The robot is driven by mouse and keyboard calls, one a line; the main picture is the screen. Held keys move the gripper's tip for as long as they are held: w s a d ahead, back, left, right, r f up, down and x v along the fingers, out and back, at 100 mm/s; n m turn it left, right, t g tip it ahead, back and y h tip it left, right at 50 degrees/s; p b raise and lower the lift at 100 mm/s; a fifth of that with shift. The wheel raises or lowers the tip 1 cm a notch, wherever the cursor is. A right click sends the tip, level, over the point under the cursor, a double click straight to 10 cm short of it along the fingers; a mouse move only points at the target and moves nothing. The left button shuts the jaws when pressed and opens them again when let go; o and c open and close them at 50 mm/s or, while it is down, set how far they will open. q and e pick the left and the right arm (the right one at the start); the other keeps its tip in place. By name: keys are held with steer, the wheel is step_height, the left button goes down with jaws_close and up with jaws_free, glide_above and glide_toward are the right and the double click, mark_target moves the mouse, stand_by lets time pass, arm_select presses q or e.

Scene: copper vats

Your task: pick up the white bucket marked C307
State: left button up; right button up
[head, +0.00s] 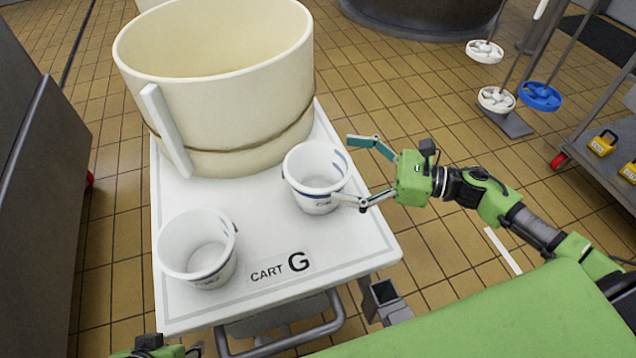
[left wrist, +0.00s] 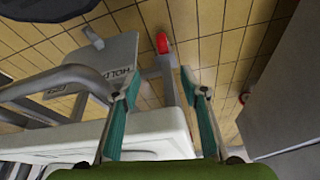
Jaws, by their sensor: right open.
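Two white buckets stand upright on the white cart marked G (head: 360,240). One bucket (head: 316,180) is at the cart's right side, the other (head: 197,250) at the front left. Both have dark bands and small dark marks too small to read, so I cannot tell which is C307. My right gripper (head: 361,170) is open just right of the right bucket. Its near finger overlaps the bucket's lower right side in the picture; I cannot tell if they touch. My left gripper is open and empty in the left wrist view (left wrist: 160,80), beside the cart edge.
A large cream tub (head: 230,100) with an upright handle fills the cart's back. White and blue valve wheels (head: 540,96) stand at the back right. A dark shelf with yellow padlocks (head: 603,143) is at the far right. A grey cabinet (head: 40,180) stands at the left.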

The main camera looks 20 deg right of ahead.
mark_target(290, 161)
steer(key=shift+s+x, duration=0.1)
steer(key=shift+x, duration=1.25)
steer(key=shift+s+x, duration=0.15)
steer(key=shift+x, duration=1.2)
steer(key=shift+a+f, duration=0.1)
steer(key=shift+a, duration=0.05)
steer(key=c, duration=1.4)
steer(key=shift+c, duration=0.3)
steer(key=shift+w, duration=0.1)
